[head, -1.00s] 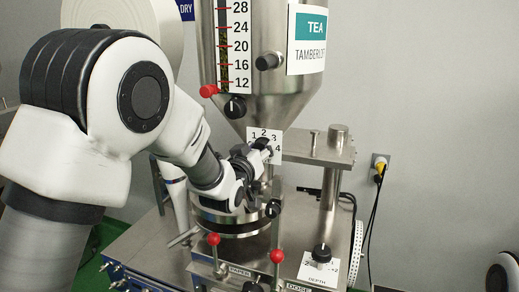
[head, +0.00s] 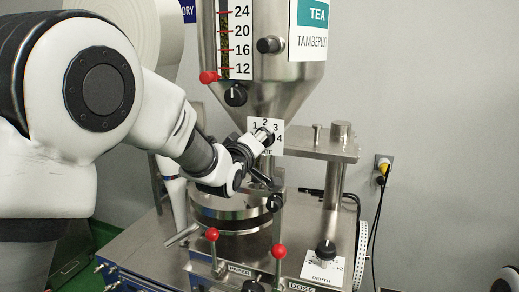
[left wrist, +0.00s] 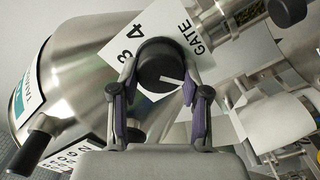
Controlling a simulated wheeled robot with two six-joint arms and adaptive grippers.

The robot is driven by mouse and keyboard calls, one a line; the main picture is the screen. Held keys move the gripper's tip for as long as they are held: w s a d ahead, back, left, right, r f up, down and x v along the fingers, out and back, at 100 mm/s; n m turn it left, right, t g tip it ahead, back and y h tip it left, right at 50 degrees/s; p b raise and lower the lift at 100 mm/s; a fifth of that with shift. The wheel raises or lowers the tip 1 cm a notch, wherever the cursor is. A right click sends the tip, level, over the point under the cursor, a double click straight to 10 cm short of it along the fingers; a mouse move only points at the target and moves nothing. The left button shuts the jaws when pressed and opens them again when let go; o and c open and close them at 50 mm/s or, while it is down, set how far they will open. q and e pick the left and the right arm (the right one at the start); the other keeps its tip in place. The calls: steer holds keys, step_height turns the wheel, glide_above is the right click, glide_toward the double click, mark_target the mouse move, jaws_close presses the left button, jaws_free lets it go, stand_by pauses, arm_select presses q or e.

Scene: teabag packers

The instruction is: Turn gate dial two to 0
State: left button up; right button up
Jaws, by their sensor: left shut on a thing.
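The gate dial (left wrist: 160,65) is a round black knob with a white pointer line, on a white plate (left wrist: 207,42) lettered GATE. In the left wrist view the pointer aims right and slightly down; the figure there is hidden by a finger, while 3 and 4 show on the other side. My left gripper (left wrist: 160,100) is shut on the knob, a finger at each side. In the head view the plate (head: 253,124) shows 1 to 4 below the hopper's cone, and my left gripper (head: 262,140) covers much of the knob. My right gripper is out of view.
Red-topped levers (head: 278,251) and a DEPTH dial (head: 326,250) are below. A steel post (head: 335,185) stands to the right.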

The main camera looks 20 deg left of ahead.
arm_select(q)
steer(key=shift+a+n+b, duration=0.1)
steer(key=shift+n+b, duration=2.8)
steer(key=shift+n, duration=2.4)
steer(key=shift+r, duration=0.1)
steer(key=o, duration=1.1)
steer(key=shift+w, duration=0.1)
steer(key=shift+o, duration=0.2)
steer(key=shift+w+f, duration=0.1)
steer(key=shift+f, duration=0.1)
steer(key=s, duration=0.7)
steer(key=shift+s, duration=0.15)
